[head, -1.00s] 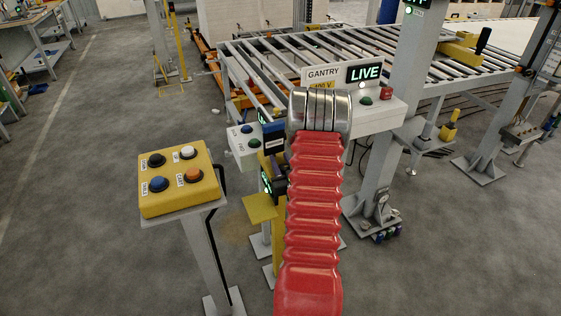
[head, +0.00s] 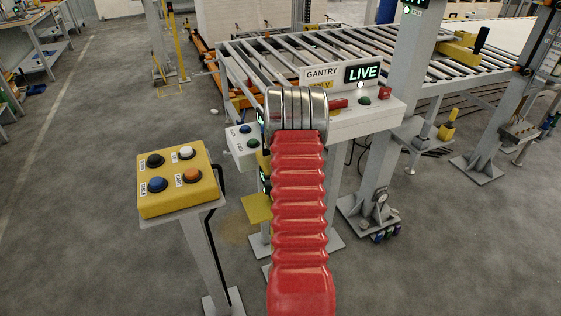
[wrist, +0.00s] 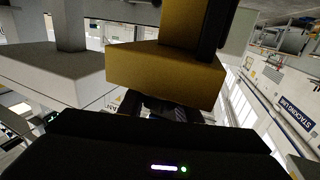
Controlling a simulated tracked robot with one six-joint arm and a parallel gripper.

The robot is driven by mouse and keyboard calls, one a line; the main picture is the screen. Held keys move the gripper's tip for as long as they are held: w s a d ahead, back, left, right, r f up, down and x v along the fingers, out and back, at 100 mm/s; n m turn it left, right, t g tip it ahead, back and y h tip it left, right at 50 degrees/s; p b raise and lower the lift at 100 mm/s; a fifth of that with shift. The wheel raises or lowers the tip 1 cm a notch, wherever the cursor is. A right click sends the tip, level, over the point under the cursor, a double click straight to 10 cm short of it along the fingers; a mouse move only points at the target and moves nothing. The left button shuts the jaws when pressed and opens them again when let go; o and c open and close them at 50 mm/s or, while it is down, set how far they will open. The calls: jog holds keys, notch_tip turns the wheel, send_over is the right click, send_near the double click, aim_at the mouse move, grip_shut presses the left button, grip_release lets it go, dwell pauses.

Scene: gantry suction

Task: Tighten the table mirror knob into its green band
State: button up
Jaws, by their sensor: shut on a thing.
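My gripper (wrist: 165,108) shows in the wrist view as dark fingers beyond its black housing. It is shut on a small dark part just under a yellow block (wrist: 165,72); I take this part to be the table mirror knob, but its outline is lost in shadow. I cannot make out the green band or where a pointer stands. In the head view my red-sleeved arm and its silver joint hide the gripper and the knob. Small green lit displays (head: 265,183) show at the left edge of my arm, partly covered.
A yellow button box (head: 175,182) stands on a post at the left. A white panel with a GANTRY sign and LIVE display (head: 363,73) is behind my arm, before the roller table (head: 330,50). A grey column (head: 390,130) stands right. Floor at the left is open.

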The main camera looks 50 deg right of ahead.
jog(key=shift+s+d+r+m+g+h, duration=0.1)
jog(key=shift+s+m+g+h, duration=0.05)
jog(key=shift+m+g+h, duration=0.55)
jog(key=shift+s+d+m+g+h, duration=0.1)
jog(key=shift+m+g+h, duration=0.35)
jog(key=shift+g, duration=0.35)
jog(key=o, duration=1.1)
jog(key=shift+c, duration=0.2)
jog(key=shift+s+a, duration=0.1)
jog(key=v, duration=1.3)
jog(key=shift+a, duration=0.3)
